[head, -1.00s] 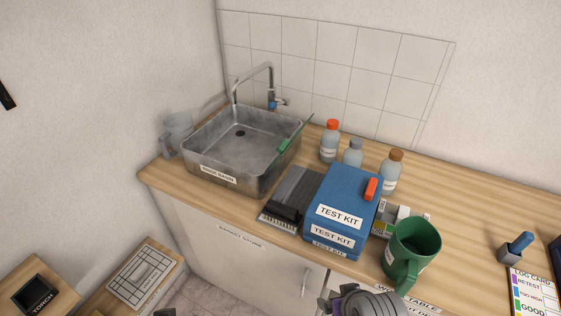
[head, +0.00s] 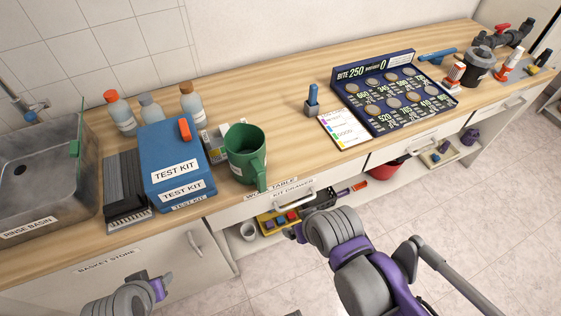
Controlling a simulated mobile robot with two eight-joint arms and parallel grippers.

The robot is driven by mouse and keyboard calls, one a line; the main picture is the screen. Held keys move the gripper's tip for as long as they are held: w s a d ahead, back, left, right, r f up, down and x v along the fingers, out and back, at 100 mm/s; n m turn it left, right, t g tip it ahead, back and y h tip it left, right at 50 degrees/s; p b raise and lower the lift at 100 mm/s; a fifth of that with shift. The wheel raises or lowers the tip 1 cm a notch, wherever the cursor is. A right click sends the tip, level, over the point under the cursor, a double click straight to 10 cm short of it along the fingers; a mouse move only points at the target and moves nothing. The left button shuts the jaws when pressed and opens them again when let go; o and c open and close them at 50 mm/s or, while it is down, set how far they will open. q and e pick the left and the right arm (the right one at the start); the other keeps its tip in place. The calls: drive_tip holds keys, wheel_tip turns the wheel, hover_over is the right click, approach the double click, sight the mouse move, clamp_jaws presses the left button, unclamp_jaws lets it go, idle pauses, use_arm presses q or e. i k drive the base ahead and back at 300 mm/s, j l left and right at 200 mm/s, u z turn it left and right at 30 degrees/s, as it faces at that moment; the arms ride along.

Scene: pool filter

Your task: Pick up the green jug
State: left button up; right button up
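The green jug (head: 246,152) stands upright on the wooden worktop, just right of the blue test kit box. Its handle points toward the front edge of the counter. My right arm comes in from the lower right, and its gripper (head: 296,232) is low in front of the counter, below and apart from the jug; its fingers are mostly hidden behind the wrist. My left gripper (head: 158,284) is at the bottom left, in front of the basket store cabinet, with only a small part of its fingers showing. Neither gripper touches the jug.
The blue test kit box (head: 172,163) stands close left of the jug, with bottles (head: 192,103) behind. A log card (head: 343,129) and a dark board of discs (head: 396,97) lie to the right.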

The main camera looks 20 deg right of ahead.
sight(244, 144)
drive_tip(key=j+z, duration=0.35)
drive_tip(key=j, duration=0.4)
drive_tip(key=j+z, duration=0.35)
drive_tip(key=j, duration=0.4)
